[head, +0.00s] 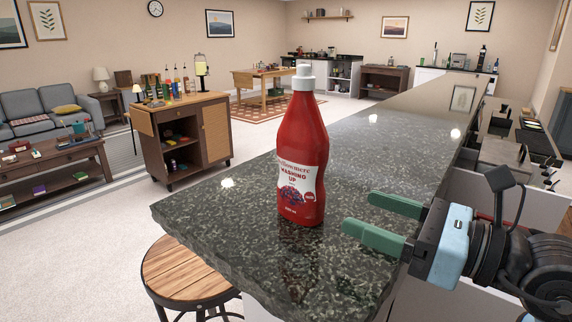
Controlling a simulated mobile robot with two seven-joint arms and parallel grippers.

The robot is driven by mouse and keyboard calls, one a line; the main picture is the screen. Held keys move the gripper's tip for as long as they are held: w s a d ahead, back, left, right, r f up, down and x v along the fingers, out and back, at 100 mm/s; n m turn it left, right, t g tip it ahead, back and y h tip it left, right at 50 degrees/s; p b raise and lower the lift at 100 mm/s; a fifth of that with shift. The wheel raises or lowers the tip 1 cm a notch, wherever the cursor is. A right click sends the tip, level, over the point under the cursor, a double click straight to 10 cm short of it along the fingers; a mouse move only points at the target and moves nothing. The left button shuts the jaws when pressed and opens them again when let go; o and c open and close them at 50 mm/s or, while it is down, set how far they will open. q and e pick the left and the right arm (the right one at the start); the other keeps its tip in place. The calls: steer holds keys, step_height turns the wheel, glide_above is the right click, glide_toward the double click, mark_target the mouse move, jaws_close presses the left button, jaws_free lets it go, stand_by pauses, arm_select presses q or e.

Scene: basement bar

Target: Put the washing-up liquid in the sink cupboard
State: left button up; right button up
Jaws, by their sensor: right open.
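The washing-up liquid (302,160) is a red bottle with a white cap and a white label reading "washing up". It stands upright on the dark green stone bar top (390,135), near its front end. My right gripper (357,214) comes in from the right, low over the bar top. Its two green fingers are apart and point left at the lower part of the bottle. A gap shows between the fingertips and the bottle, and nothing is between the fingers. My left gripper is not in view. I cannot make out a sink cupboard for certain.
A wooden stool (186,272) stands at the bar's near left edge. A wheeled cart with bottles (182,140) stands to the left. A lower back counter (505,150) with taps and a dark mat runs along the right. The bar top behind the bottle is clear.

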mark_target(306, 166)
steer(key=shift+p+x, duration=0.55)
steer(key=shift+x, duration=5.4)
steer(key=shift+w, duration=0.1)
steer(key=c, duration=1.3)
steer(key=shift+d, duration=0.1)
steer(key=shift+c, duration=0.8)
steer(key=shift+r, duration=0.15)
steer(key=shift+r, duration=0.35)
steer(key=r, duration=0.2)
steer(key=shift+s+d+r, duration=0.2)
steer(key=shift+d+r, duration=0.05)
steer(key=shift+r, duration=0.15)
steer(key=s+v, duration=0.1)
steer(key=v, duration=0.4)
steer(key=a+v, duration=0.1)
steer(key=v, duration=0.4)
steer(key=s+r+v, duration=0.1)
steer(key=v, duration=0.4)
steer(key=shift+s+a+r+b, duration=0.1)
steer(key=shift+s+a+b, duration=0.3)
